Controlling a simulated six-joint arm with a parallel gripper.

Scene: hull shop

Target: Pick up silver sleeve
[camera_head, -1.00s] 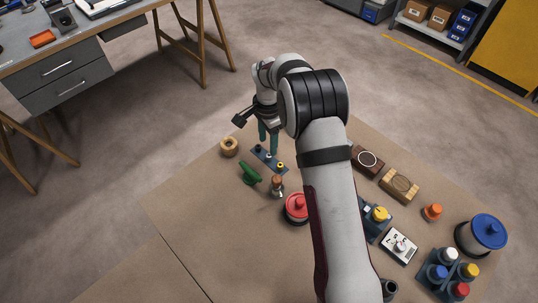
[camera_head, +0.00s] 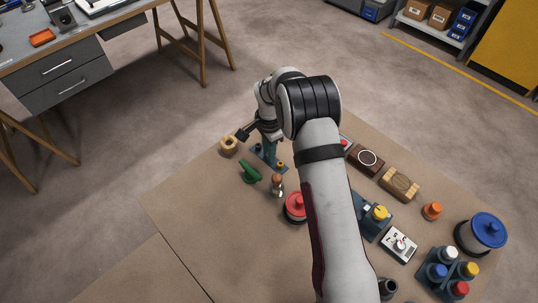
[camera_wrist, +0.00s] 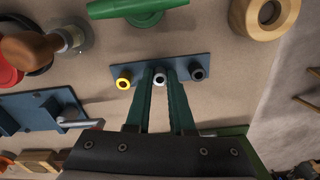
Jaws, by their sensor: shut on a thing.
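The silver sleeve (camera_wrist: 159,79) stands at the middle of a blue-grey plate (camera_wrist: 141,73), between a yellow sleeve (camera_wrist: 123,83) and a dark sleeve (camera_wrist: 198,74). My gripper (camera_wrist: 160,80) is shut on the silver sleeve, with its two green fingers on either side. In the head view my gripper (camera_head: 270,157) reaches down over the middle of the plate and hides the silver sleeve. The yellow sleeve (camera_head: 281,164) and the dark sleeve (camera_head: 258,148) show beside the fingers. I cannot tell whether the silver sleeve is clear of the plate.
A wooden ring (camera_head: 228,145), a green object (camera_head: 250,171) and a wooden-handled stamp (camera_head: 277,184) stand close around the plate. A red spool (camera_head: 295,208) is nearer. Wooden blocks (camera_head: 399,184) lie to the right. The table's front left is bare.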

